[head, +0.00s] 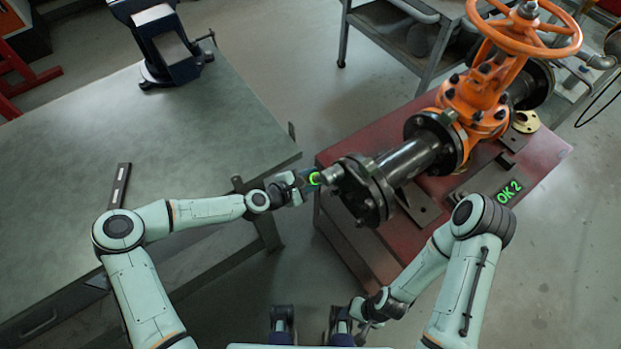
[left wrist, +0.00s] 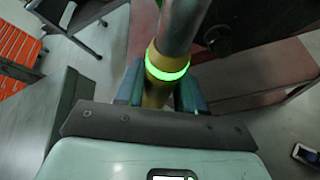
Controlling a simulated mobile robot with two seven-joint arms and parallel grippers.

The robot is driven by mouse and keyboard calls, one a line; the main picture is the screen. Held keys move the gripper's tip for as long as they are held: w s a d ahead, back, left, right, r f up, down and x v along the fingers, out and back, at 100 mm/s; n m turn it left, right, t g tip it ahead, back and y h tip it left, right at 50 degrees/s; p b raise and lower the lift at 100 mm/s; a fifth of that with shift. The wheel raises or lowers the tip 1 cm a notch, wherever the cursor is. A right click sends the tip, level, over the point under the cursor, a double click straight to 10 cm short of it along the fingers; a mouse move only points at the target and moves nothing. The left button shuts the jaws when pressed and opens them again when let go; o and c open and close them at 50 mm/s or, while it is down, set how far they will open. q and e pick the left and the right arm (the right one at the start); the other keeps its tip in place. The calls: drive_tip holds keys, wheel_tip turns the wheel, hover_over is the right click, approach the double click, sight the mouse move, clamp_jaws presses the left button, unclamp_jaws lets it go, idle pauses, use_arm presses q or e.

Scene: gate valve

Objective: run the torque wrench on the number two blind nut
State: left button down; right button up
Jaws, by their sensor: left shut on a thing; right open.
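The torque wrench (head: 315,179) has a lit green ring and a grey metal front end. My left gripper (head: 303,184) is shut on it, and the left wrist view shows the jaws (left wrist: 160,92) on both sides of its yellow body (left wrist: 155,94). The wrench's front end reaches the bolted blind flange (head: 366,190) on the dark pipe; I cannot tell whether it is seated on a nut. The nut numbers are too small to read. Green text "OK 2" (head: 509,191) shows right of the pipe. My right gripper (head: 364,328) is open, low in the picture, away from the flange.
The orange gate valve (head: 480,95) with its handwheel (head: 528,28) stands on a red stand (head: 345,232). A grey workbench (head: 190,130) with a vise (head: 165,45) and a dark bar (head: 120,186) lies left. A grey cart (head: 405,45) stands behind. Open floor lies between bench and stand.

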use_arm(q)
drive_tip(key=shift+w+d+r+b, duration=0.2)
drive_tip(key=shift+w+d+b, duration=0.1)
drive_tip(key=shift+d+b, duration=0.1)
idle(1.5)
drive_tip(key=shift+s+a+f+b, duration=0.1)
drive_tip(key=shift+s+a+b, duration=0.1)
drive_tip(key=shift+b, duration=0.2)
idle(0.9)
